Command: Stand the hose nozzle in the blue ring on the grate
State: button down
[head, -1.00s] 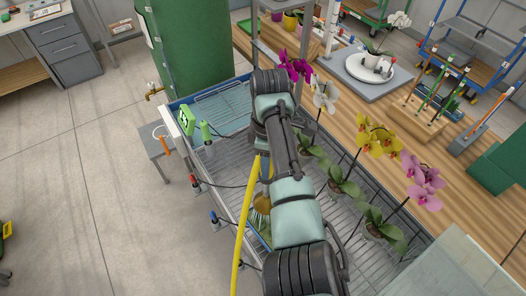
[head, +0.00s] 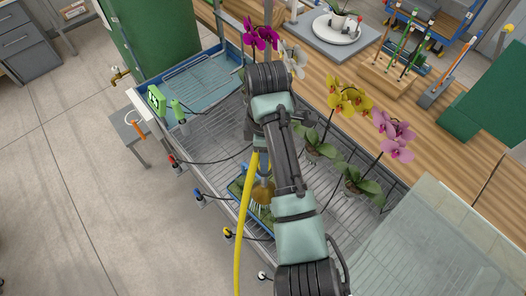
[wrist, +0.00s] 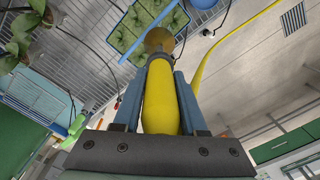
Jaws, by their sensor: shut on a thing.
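The hose nozzle has a yellow body (wrist: 160,100) and a round brownish head (wrist: 160,40). My gripper (wrist: 160,78) is shut on the yellow body, one finger on each side. The grate (head: 222,137) is a grey wire bench top below. A rounded blue thing (wrist: 203,3) is cut off at the top of the wrist view; I cannot tell whether it is the blue ring. No clear ring shows in the head view.
The yellow hose (head: 241,225) hangs down on the left. A green tray (wrist: 145,28) lies on the grate. Potted yellow orchids (head: 348,98) and pink orchids (head: 394,130) stand right of my arm. A green bottle (head: 177,110) stands at the grate's far left.

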jog(key=s+d, duration=0.6)
jog(key=s, duration=0.2)
dwell(0.4)
jog(key=shift+d, duration=0.1)
jog(key=s+d, duration=0.6)
jog(key=s, duration=0.1)
jog(key=shift+s, duration=0.35)
jog(key=shift+d+f, duration=0.1)
dwell(0.4)
